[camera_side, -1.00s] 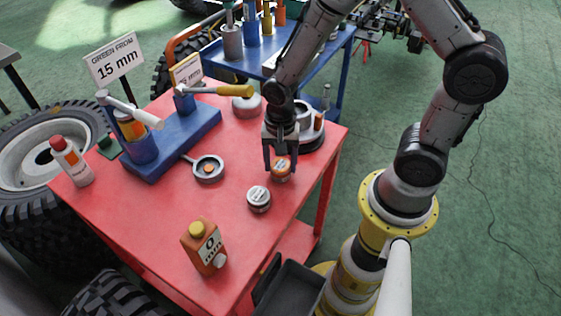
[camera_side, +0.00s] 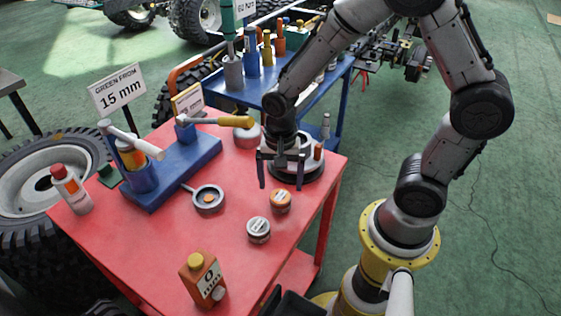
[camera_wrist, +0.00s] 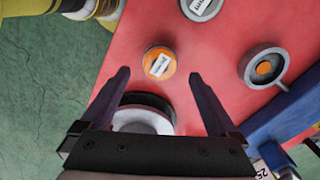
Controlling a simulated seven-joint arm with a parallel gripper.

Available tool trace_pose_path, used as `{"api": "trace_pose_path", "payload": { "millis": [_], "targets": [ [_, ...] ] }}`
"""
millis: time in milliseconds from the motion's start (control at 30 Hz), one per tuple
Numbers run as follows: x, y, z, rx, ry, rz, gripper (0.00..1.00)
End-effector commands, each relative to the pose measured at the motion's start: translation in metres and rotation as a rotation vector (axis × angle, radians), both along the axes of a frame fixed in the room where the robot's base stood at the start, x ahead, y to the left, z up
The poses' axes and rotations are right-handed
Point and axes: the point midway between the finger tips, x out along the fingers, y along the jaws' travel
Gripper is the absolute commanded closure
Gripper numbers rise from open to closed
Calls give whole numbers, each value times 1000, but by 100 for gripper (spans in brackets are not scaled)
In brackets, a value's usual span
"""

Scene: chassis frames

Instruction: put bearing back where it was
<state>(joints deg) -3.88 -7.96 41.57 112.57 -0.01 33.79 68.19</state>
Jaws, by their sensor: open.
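A small round piece with an orange top and a label (camera_side: 281,201), which may be the bearing, stands on the red table (camera_side: 165,255). It also shows in the wrist view (camera_wrist: 160,63). A similar grey-topped round piece (camera_side: 258,230) stands in front of it, apart. My gripper (camera_side: 280,187) is open and empty, pointing down just above the orange-topped piece. In the wrist view the piece lies between and just beyond the fingertips (camera_wrist: 159,74), with a gap on both sides.
A dark-based round fixture (camera_side: 312,168) stands close behind my gripper. A handled round dish (camera_side: 208,199) with an orange centre lies left. An orange carton (camera_side: 203,278) and a red-capped bottle (camera_side: 70,188) stand near the edges.

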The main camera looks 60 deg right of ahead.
Motion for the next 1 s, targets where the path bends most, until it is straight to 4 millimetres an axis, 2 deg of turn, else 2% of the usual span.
{"api": "trace_pose_path", "payload": {
  "millis": [33,200,467,567,667,800,900,1000],
  "targets": [
    [1,0,13,1,-6,0,5],
    [1,0,45,0,-5,0,5],
    [0,0,73,0,-3,3,5],
    [-4,-1,86,1,-28,53,5],
    [-15,-5,112,-4,-95,188,5],
    [-47,-11,155,-48,-228,484,5],
    [-73,-15,177,-108,-316,696,5],
    [-96,-17,189,-175,-378,876,5]
  ]
}}
